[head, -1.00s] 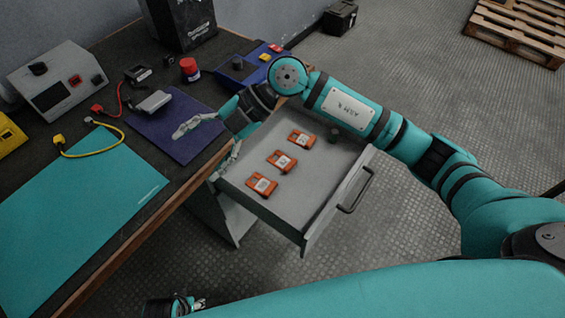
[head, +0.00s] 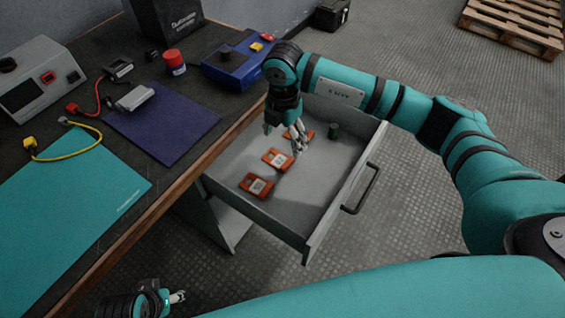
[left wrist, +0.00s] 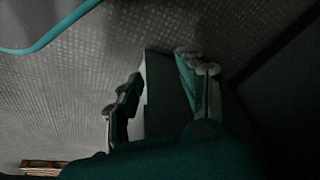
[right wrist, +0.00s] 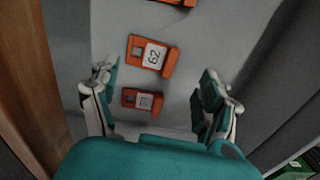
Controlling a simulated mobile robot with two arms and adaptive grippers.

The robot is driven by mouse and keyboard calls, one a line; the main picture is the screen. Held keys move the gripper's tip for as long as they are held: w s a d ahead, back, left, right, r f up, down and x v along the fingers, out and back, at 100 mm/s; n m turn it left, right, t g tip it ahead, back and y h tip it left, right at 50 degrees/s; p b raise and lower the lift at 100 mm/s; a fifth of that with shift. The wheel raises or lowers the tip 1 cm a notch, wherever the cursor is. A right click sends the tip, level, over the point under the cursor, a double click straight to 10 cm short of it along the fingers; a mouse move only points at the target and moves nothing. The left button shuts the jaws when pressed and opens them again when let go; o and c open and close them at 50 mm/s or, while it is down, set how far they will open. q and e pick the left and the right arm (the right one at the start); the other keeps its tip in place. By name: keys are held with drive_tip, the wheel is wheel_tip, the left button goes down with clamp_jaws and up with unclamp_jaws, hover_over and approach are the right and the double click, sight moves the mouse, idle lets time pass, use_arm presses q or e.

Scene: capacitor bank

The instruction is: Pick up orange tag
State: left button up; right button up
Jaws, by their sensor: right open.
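Several orange tags with white number labels lie flat in the open grey drawer (head: 310,205). The near tag (head: 256,186) and middle tag (head: 278,159) are clear; the far tag (head: 307,134) is partly hidden by my right gripper (head: 284,140). The right gripper is open and empty, pointing down over the drawer. In the right wrist view, a tag marked 62 (right wrist: 151,55) and a smaller-looking tag (right wrist: 142,100) lie between its spread fingers (right wrist: 160,82); another tag is cut off at the top. My left gripper (head: 177,297) is low beside the bench; its fingers (left wrist: 160,78) are apart and empty.
A small dark green cylinder (head: 334,130) stands in the drawer's far corner. The drawer handle (head: 361,190) faces right.

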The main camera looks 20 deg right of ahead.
sight(282, 162)
wheel_tip(282, 162, down, 2)
drive_tip(key=shift+s+a+f+b, duration=0.15)
drive_tip(key=shift+f+b, duration=0.2)
drive_tip(key=shift+f, duration=1)
drive_tip(key=shift+s+a+f+b, duration=0.15)
drive_tip(key=shift+f+b, duration=0.15)
drive_tip(key=shift+f, duration=1.05)
use_arm(q)
drive_tip(key=v, duration=0.5)
drive_tip(key=shift+a+r, duration=0.1)
use_arm(e)
drive_tip(key=shift+w, duration=0.1)
drive_tip(key=c, duration=1)
drive_tip(key=shift+r, duration=0.1)
drive_tip(key=shift+r, duration=0.25)
drive_tip(key=shift+c, duration=0.2)
drive_tip(key=shift+r, duration=0.55)
clamp_jaws()
use_arm(q)
drive_tip(key=p+x, duration=0.2)
drive_tip(key=x, duration=0.4)
drive_tip(key=shift+f, duration=0.3)
use_arm(e)
wheel_tip(282, 162, up, 8)
drive_tip(key=shift+r, duration=0.15)
